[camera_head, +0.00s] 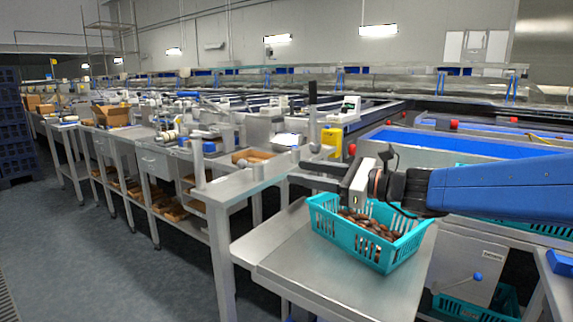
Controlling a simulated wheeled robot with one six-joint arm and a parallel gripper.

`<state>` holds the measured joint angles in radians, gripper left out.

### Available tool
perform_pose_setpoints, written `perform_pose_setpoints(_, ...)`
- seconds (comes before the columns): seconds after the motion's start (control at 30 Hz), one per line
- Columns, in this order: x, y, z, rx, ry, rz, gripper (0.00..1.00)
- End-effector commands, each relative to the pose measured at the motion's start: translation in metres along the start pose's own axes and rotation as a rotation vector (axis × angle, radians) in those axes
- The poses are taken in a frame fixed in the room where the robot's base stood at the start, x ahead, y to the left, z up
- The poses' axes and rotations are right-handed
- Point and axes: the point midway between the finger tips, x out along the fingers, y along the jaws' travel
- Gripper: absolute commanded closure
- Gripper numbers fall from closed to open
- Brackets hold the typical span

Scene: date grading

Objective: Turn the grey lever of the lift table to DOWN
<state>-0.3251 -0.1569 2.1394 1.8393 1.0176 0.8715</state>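A metal table (290,262) stands at the front centre with a teal crate (340,235) of dates on it. My gripper (305,174) is above and behind the crate's left end, pointing left. Its two dark fingers look apart, with nothing visible between them. Below the table's right side, a grey panel (462,258) carries a short lever with a blue knob (478,277); its small label is unreadable. A grey upright with a dark top (312,120) stands behind my gripper. I cannot tell which of these is the grey lever, or its setting.
A pale bench (235,184) with a short grey post (198,165) lies left of my gripper. A yellow box (332,141) is behind it. Another teal crate (465,308) sits low at the right. The floor (110,270) at the left is clear.

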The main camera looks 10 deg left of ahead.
Motion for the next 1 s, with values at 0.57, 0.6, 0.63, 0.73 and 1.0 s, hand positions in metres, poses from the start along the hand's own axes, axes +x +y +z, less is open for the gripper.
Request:
perform_pose_setpoints(0.57,0.054,0.009,-0.012,0.106,0.002,-0.026,0.6)
perform_pose_setpoints(0.6,0.061,0.009,-0.012,0.106,0.002,-0.026,0.6)
perform_pose_setpoints(0.63,0.066,0.009,-0.011,0.106,0.001,-0.026,0.6)
perform_pose_setpoints(0.73,0.084,0.009,-0.012,0.104,0.002,-0.026,0.6)
perform_pose_setpoints(1.0,0.131,0.007,-0.012,0.104,0.002,-0.026,0.6)
